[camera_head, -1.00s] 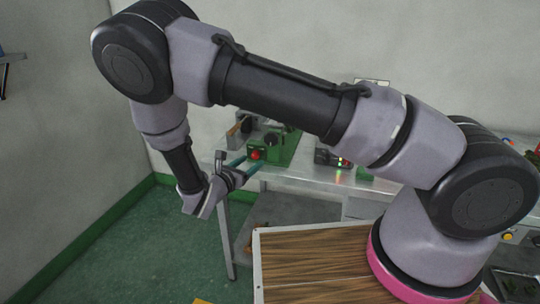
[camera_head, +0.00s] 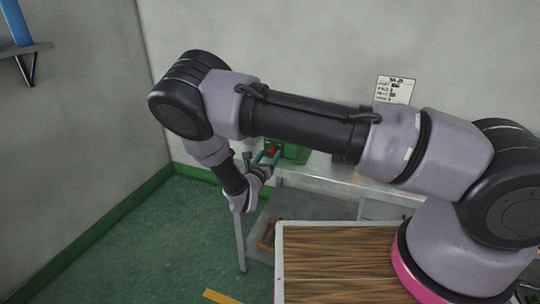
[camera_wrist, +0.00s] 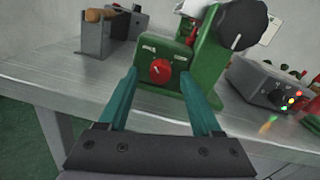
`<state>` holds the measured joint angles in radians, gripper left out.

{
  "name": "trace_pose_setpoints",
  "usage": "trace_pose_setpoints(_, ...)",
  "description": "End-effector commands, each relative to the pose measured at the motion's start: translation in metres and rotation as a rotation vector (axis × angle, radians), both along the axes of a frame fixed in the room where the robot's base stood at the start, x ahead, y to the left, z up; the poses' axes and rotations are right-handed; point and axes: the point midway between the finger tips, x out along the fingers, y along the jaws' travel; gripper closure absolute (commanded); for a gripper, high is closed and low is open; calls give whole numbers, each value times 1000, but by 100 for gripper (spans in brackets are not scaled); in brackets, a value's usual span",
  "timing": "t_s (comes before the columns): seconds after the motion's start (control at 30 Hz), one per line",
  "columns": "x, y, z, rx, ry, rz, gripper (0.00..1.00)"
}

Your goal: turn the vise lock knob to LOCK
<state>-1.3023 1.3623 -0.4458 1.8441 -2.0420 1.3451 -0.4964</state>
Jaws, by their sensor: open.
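The red vise lock knob (camera_wrist: 161,71) sits on the front of the green vise (camera_wrist: 205,75) in the wrist view. Small pale labels lie above it on either side, too small to read. The knob also shows in the head view (camera_head: 272,149), just beyond my gripper. My gripper (camera_wrist: 165,88) is open, with its two teal fingers pointing at the vise on either side of the knob in the picture. Nothing is between the fingertips, and the knob looks a little beyond them. I cannot tell the exact gap. In the head view my gripper (camera_head: 268,158) is small and partly hidden.
A metal bench (camera_wrist: 60,75) carries the vise. A grey holder (camera_wrist: 92,40) with wooden handles stands at left. A grey control box (camera_wrist: 262,88) with lit buttons stands at right. A black round handle (camera_wrist: 243,24) rises on the vise's right.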

Motion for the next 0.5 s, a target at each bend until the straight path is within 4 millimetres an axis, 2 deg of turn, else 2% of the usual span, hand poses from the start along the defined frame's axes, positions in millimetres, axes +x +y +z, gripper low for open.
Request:
trace_pose_setpoints(0.13, 8, -3, 0, 1, 0, -1, 34)
trace_pose_setpoints(0.37, 8, -3, 0, 0, 0, -1, 34)
trace_pose_setpoints(0.4, 8, -3, 0, 0, 0, -1, 38)
trace_pose_setpoints(0.47, 8, -3, 0, 0, 0, -1, 61)
trace_pose_setpoints(0.5, 8, -3, 0, 0, 0, -1, 76)
